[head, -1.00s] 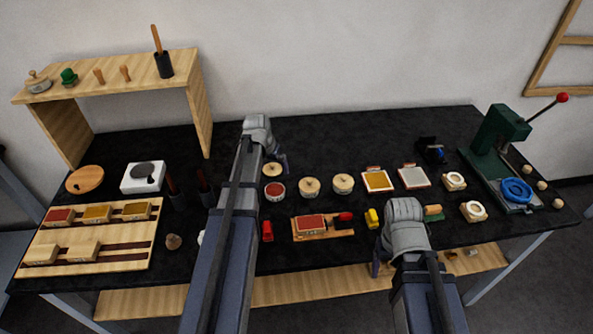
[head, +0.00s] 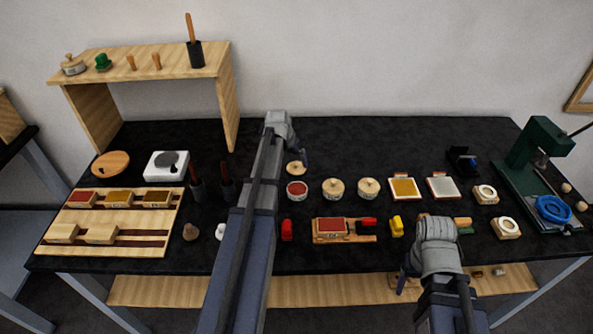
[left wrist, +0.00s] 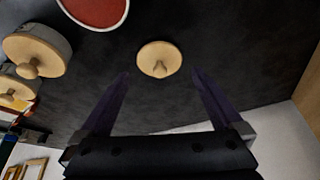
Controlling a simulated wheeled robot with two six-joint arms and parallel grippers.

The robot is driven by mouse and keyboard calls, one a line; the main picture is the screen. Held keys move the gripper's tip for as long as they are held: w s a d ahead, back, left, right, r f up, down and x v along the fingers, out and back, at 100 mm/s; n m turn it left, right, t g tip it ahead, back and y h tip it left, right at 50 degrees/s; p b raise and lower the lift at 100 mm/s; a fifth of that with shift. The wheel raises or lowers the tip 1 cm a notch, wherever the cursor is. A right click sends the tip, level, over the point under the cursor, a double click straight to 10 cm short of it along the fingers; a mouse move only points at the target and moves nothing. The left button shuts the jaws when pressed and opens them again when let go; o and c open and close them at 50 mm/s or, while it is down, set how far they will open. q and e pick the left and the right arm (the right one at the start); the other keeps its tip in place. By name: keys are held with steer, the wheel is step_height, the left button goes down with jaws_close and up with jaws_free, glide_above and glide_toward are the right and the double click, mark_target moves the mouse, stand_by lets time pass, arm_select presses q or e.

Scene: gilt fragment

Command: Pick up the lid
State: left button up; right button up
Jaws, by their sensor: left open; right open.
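A round pale wooden lid (head: 296,168) with a small knob lies on the black table behind an open pot of red paste (head: 297,191). My left gripper (head: 304,158) is over the table right beside the lid, partly hidden by its own wrist. In the left wrist view the lid (left wrist: 159,59) lies just beyond the open fingertips (left wrist: 161,74), roughly centred between them, with nothing held. The red pot (left wrist: 97,8) shows at the top edge there. My right gripper (head: 402,278) is open at the table's front edge, mostly hidden by its wrist.
Two lidded pots (head: 333,188) (head: 368,188) stand right of the red pot. A wooden block with a red pad (head: 331,227) lies in front. A green press (head: 540,150) stands far right, a wooden shelf (head: 150,65) back left. The table behind the lid is clear.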

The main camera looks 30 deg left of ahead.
mark_target(295, 164)
arm_select(q)
steer(key=b+x, duration=0.4)
steer(key=x, duration=0.1)
steer(key=shift+d+r, duration=0.1)
steer(key=c, duration=1)
